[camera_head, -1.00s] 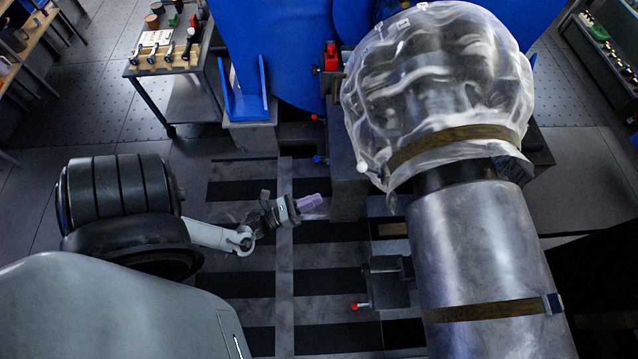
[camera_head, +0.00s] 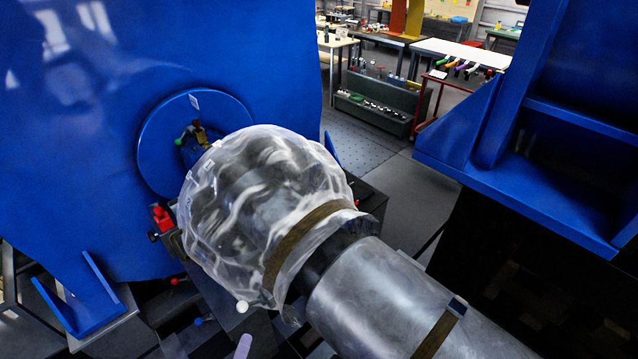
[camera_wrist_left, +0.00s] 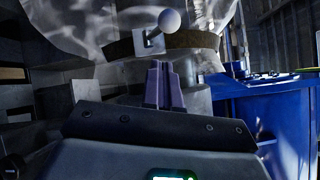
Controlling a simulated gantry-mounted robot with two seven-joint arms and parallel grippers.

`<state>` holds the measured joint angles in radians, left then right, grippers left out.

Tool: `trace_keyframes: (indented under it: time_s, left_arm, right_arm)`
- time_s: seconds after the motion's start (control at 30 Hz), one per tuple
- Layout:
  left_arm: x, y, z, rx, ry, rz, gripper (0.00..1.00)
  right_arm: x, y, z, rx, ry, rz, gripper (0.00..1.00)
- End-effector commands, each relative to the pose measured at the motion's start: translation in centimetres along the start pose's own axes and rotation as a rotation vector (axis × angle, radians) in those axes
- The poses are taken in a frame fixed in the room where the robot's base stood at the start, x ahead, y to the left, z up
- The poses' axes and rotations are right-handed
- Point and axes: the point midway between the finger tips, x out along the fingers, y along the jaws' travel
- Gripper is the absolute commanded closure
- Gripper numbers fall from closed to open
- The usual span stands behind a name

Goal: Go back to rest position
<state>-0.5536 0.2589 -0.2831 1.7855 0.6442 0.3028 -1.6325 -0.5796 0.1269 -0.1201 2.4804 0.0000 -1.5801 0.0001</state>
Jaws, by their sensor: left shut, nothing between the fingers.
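My left gripper shows only as a pale purple fingertip (camera_head: 243,346) at the bottom edge of the head view. In the left wrist view its two purple fingers (camera_wrist_left: 165,86) are together, with nothing between them. Beyond them is a plastic-wrapped round part (camera_head: 262,205), held by a brown strap, on the end of a large metal cylinder (camera_head: 378,295). A white ball-ended lever (camera_wrist_left: 169,20) stands just above the fingertips in the wrist view. It also shows in the head view as a white ball (camera_head: 242,306). I cannot tell the gap between ball and fingers. My right gripper is not in view.
A huge blue housing (camera_head: 90,130) with a round flange stands at the left. A red block (camera_head: 161,217) sits beside the wrapped part. A blue frame (camera_head: 540,190) rises at the right. Open floor (camera_head: 385,175) and workbenches (camera_head: 455,52) lie behind.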

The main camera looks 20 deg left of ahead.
Motion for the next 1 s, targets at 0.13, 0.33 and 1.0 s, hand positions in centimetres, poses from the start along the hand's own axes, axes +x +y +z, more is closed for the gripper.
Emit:
trace_keyframes:
  time_s: [0.13,0.33,1.0]
  left_arm:
    - [1.6,-2.8,-1.9,-0.404,0.05,0.218,1.0]
    - [0.6,-6.4,-4.2,-0.84,0.09,0.55,1.0]
    - [-11.4,-11.1,-2.9,-1.342,-0.503,1.333,1.0]
  right_arm:
    - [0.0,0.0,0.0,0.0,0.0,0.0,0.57]
    - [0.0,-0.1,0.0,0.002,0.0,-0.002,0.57]
    - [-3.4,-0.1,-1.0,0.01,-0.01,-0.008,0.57]
